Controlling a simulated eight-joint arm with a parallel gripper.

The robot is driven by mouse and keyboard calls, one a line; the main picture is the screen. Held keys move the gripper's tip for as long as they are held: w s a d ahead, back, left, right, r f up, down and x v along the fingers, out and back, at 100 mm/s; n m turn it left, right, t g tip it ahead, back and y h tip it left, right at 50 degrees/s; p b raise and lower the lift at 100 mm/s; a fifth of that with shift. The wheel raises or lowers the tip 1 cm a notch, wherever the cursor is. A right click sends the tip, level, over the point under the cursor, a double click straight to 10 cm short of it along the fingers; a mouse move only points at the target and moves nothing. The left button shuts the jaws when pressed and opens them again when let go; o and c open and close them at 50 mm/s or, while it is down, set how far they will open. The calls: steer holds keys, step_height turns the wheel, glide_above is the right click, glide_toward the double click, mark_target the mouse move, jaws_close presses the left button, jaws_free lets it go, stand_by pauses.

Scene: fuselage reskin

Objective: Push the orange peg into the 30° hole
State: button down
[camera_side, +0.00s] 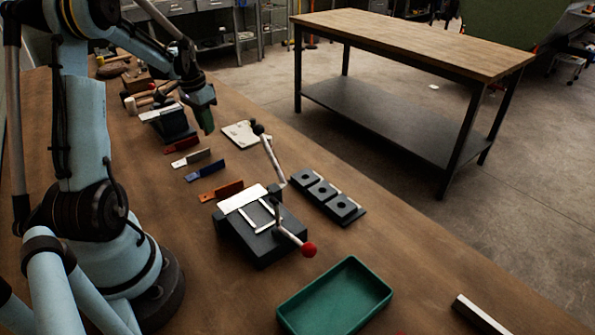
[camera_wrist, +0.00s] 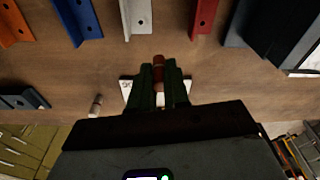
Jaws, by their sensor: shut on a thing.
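My gripper (camera_wrist: 158,80) has dark green fingers shut on a small orange-brown peg (camera_wrist: 158,63), whose end sticks out beyond the fingertips. In the side view my gripper (camera_side: 207,122) is above the far part of the bench, left of a white card; the peg cannot be made out there. A dark fixture with three holed blocks (camera_side: 323,192) lies near the bench's right edge, well apart from my gripper. Each block shows one round hole on top. I cannot tell which one is the 30° hole. A dark part at the left of the wrist view (camera_wrist: 20,100) may be this fixture.
A clamp press with a red-knobbed lever (camera_side: 265,228) stands between my base and the holed fixture. Red, white, blue and orange angle pieces (camera_side: 207,170) lie in a row. The white card (camera_side: 247,135) lies flat. A green tray (camera_side: 336,297) is at the front.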

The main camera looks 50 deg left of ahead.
steer(key=w+d+r+m, duration=0.35)
steer(key=d+r, duration=0.85)
steer(key=d, duration=0.5)
steer(key=w+d+r+m, duration=0.2)
steer(key=w+d+r, duration=0.3)
steer(key=d+r, duration=0.95)
steer(key=s+d+f+n, duration=0.1)
steer(key=s+f+n, duration=0.15)
steer(key=f, duration=0.45)
steer(key=s+d+f+n, duration=0.1)
steer(key=s+d+f, duration=0.15)
steer(key=f, duration=0.45)
steer(key=w+d+f+m, duration=0.4)
steer(key=w+d+f, duration=0.2)
steer(key=w+f, duration=0.1)
steer(key=shift+w+f+h, duration=0.2)
steer(key=shift+h, duration=0.1)
steer(key=shift+f, duration=2.85)
steer(key=shift+f, duration=1.1)
